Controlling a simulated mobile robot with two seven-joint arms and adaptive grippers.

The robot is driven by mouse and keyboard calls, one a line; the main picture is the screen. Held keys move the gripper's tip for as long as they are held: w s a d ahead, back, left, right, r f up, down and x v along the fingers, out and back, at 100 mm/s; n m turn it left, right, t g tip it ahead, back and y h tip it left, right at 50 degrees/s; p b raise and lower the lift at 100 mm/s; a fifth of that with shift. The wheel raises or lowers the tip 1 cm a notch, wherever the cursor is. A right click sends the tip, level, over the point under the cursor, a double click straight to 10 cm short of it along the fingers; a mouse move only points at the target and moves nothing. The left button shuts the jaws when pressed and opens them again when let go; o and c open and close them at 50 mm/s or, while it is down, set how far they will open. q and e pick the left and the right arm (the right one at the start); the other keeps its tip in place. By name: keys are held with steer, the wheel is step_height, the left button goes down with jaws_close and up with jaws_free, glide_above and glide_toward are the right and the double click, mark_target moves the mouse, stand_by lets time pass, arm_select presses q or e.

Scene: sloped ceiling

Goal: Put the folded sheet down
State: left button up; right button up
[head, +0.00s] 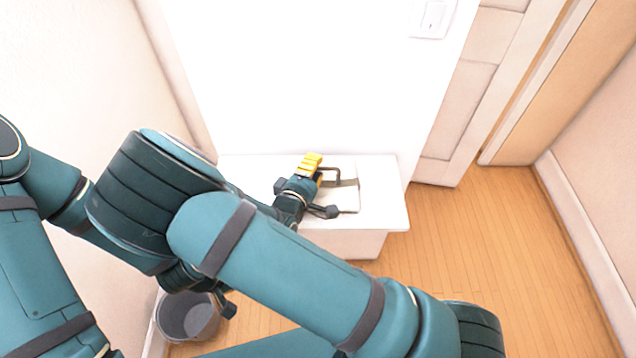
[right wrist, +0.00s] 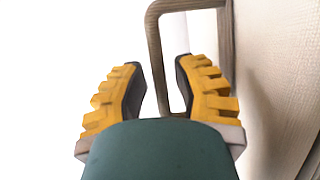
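A flat cream thing (head: 347,199), seemingly the folded sheet, shows at the white bench top in the head view, with a grey-brown band and a loop handle (head: 331,170). In the right wrist view its cream woven surface (right wrist: 275,75) fills the right side and the loop (right wrist: 155,50) stands between and beyond the fingertips. My right gripper (head: 317,187) is beside it, fingers apart in the wrist view (right wrist: 157,75); I see no finger closed on the loop. My left gripper (head: 208,294) hangs low above a grey bin, partly hidden by my arms.
The white bench (head: 385,195) stands against the white wall; its top is clear at the right end. The grey bin (head: 187,322) is on the floor at lower left. Wood floor (head: 500,240) is open on the right, beside a door (head: 545,80).

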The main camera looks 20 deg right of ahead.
jaws_close()
steer(key=shift+r, duration=0.1)
